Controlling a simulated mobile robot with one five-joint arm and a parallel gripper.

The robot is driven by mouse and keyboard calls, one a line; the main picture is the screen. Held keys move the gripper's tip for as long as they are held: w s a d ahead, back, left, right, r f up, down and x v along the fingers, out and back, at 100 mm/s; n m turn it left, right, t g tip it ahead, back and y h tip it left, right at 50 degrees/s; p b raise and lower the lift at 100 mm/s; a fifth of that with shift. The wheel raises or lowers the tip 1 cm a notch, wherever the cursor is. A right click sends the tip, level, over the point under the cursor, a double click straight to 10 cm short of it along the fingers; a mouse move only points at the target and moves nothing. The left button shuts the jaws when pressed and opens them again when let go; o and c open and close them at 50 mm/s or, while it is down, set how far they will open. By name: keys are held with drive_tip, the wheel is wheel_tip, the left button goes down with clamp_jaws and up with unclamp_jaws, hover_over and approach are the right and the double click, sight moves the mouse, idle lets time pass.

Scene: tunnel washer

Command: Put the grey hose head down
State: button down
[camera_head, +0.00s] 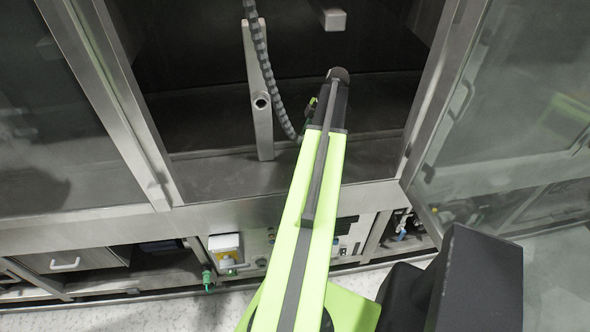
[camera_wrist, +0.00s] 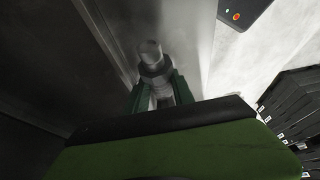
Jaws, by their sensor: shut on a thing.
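The grey hose head (camera_wrist: 151,62) sits between the two green fingers of my gripper (camera_wrist: 160,93) in the wrist view. My gripper is shut on it, and its narrower round end points away from my wrist. In the head view, the dark grey ribbed hose (camera_head: 263,55) hangs down inside the open washer and curves to the end of my arm. The hose head itself cannot be made out there, as my arm's end covers that spot.
A metal post with a round pipe stub (camera_head: 261,103) stands in the opening, left of my arm. The bare metal sill (camera_head: 225,178) runs below. A glass door (camera_head: 490,120) stands open at right. A green fitting (camera_head: 207,279) hangs low at left. Dark stacked boxes (camera_wrist: 292,105) show in the wrist view.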

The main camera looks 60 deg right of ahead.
drive_tip(key=b, duration=0.6)
hover_over(280, 177)
drive_tip(key=s+d, duration=0.2)
drive_tip(key=f, duration=0.6)
drive_tip(key=shift+w+a+f, duration=0.2)
drive_tip(key=shift+w+f, duration=0.05)
drive_tip(key=shift+f, duration=0.05)
drive_tip(key=shift+w+a, duration=0.2)
drive_tip(key=shift+a, duration=0.15)
drive_tip(key=shift+f+b, duration=2.05)
drive_tip(key=shift+f, duration=0.05)
drive_tip(key=c, duration=1.1)
unclamp_jaws()
drive_tip(key=shift+r, duration=0.1)
drive_tip(key=p+v, duration=1.6)
drive_tip(key=v, duration=0.1)
drive_tip(key=shift+w+r, duration=0.15)
drive_tip(key=shift+r, duration=0.2)
